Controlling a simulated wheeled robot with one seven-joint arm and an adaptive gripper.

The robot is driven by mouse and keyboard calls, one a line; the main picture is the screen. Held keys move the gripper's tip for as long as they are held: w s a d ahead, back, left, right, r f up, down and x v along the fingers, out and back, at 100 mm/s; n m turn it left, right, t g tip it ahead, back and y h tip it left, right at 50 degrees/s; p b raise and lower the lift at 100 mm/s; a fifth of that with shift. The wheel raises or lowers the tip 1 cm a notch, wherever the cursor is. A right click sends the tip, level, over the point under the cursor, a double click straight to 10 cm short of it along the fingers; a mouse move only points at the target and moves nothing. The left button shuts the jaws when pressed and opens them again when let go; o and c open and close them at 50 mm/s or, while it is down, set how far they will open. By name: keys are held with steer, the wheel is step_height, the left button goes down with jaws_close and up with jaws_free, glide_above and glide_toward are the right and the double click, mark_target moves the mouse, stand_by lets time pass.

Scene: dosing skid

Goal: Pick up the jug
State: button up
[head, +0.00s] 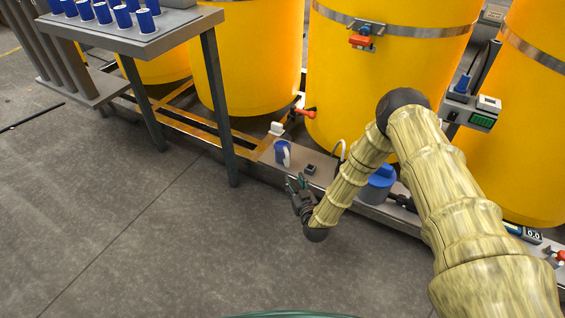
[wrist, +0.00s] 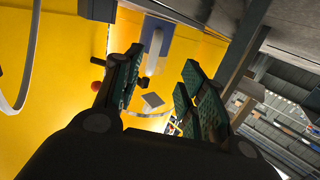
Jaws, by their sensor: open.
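The jug (head: 281,148) is blue with a white handle. It stands upright on the grey ledge (head: 325,180) of the skid, below the yellow tanks. My gripper (head: 296,183) is just in front of the jug and slightly right of it, low beside the ledge. In the wrist view the jug (wrist: 158,38) shows at the top, with its pale handle facing the camera, beyond the fingertips. The two dark-green padded fingers of my gripper (wrist: 165,68) are spread apart with nothing between them.
A red-handled valve (head: 305,113) sits just behind the jug. Floor in front is clear.

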mark_target(288, 165)
steer(key=shift+t, duration=0.5)
steer(key=shift+d+f+b+x, duration=0.15)
steer(key=shift+b+x, duration=0.45)
steer(key=shift+x, duration=0.65)
steer(key=shift+d+f+b+x, duration=0.1)
steer(key=shift+b+x, duration=0.5)
steer(key=shift+x, duration=0.65)
steer(key=shift+d+f+b+x, duration=0.15)
steer(key=shift+b+x, duration=0.45)
steer(key=shift+x, duration=0.65)
steer(key=b+x, duration=0.3)
steer(key=x, duration=0.1)
steer(key=shift+f, duration=0.15)
steer(key=shift+w+a+r, duration=0.1)
steer(key=shift+w+r, duration=0.1)
steer(key=shift+w, duration=0.4)
jaws_close()
